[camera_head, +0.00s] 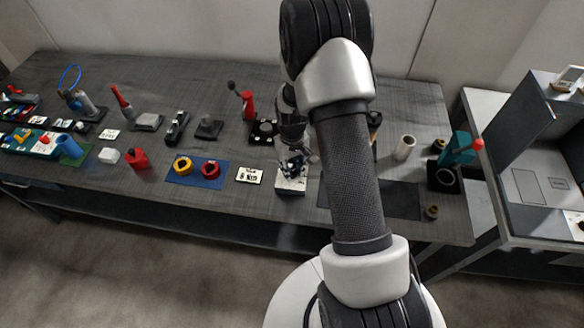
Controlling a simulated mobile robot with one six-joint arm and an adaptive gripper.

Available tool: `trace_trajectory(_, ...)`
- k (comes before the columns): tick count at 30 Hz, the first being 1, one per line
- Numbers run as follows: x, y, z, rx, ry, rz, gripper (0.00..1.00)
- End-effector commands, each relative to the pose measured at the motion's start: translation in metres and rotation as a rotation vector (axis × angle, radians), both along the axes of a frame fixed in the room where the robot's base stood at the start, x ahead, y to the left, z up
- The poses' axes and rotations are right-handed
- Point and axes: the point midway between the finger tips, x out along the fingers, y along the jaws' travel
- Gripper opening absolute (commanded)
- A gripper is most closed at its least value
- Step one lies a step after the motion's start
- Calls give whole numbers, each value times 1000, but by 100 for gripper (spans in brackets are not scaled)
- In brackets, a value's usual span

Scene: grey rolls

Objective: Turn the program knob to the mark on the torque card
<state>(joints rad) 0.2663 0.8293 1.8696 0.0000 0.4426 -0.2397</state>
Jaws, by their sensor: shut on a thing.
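The torque card (249,175) is a small white card with dark print that seems to read "8 Nm". It lies flat on the bench, left of a small white box (290,187) with dark marks on its front. My gripper (294,172) points down at the top of this box and is shut on what seems to be the program knob. The fingers hide most of the knob, so its pointer and setting cannot be read.
A blue mat (197,181) with a yellow ring (183,165) and a red ring (210,170) lies left of the card. A white cylinder (404,148) stands to the right. Several tools stand behind and far left. My arm hides part of the bench.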

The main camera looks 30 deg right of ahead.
Motion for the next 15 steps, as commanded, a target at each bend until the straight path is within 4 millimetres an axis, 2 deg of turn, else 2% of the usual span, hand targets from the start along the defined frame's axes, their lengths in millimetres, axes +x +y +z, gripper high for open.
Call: trace_trajectory(15,0,0,0,0,0,-489,0)
